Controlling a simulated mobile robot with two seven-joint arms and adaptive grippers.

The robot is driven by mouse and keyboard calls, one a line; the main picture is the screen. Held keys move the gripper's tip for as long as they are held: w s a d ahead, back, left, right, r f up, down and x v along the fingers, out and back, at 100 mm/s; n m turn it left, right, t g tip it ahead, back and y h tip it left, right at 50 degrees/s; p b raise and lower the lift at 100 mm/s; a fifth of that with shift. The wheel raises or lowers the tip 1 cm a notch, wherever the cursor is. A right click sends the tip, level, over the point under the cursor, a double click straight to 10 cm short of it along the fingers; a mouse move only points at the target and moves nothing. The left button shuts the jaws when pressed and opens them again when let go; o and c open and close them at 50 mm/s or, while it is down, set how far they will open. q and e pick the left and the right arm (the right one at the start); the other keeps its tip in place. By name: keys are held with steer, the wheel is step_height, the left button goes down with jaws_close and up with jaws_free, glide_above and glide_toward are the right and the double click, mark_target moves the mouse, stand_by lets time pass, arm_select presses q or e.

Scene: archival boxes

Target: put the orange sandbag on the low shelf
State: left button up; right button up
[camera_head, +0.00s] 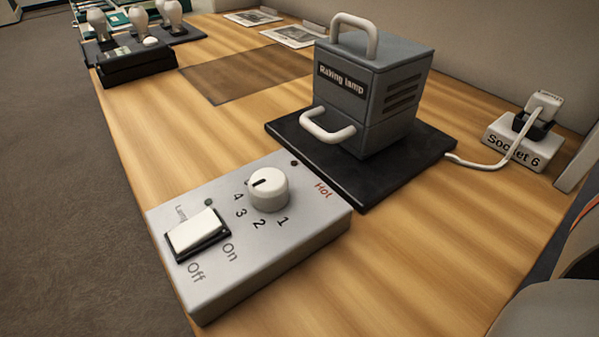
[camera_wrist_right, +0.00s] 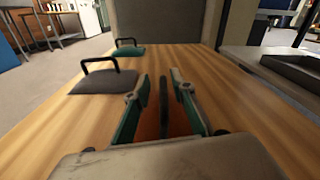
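In the right wrist view, my right gripper (camera_wrist_right: 161,80) points along a wooden tabletop with its two fingers apart. An orange-brown surface (camera_wrist_right: 150,122), likely the orange sandbag, shows low between the fingers; most of it is hidden by them. A dark upright strip (camera_wrist_right: 164,105), likely its handle seen edge-on, stands between the fingers with a gap on each side. My left gripper is not in view. I cannot pick out the low shelf with certainty; a dark tray-like surface (camera_wrist_right: 290,72) lies at the right.
A grey sandbag (camera_wrist_right: 103,82) and a teal sandbag (camera_wrist_right: 128,52), both with black handles, lie left of my right gripper. The head view shows a raking lamp (camera_head: 372,95), a control box (camera_head: 290,235) and a corded Socket 6 (camera_head: 515,145) on the table (camera_head: 440,250).

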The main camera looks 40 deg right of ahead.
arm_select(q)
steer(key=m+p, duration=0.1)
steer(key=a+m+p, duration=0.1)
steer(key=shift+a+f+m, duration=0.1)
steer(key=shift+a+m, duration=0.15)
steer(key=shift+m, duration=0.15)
arm_select(e)
steer(key=s, duration=1.2)
steer(key=shift+a+r, duration=0.3)
steer(key=shift+a, duration=0.1)
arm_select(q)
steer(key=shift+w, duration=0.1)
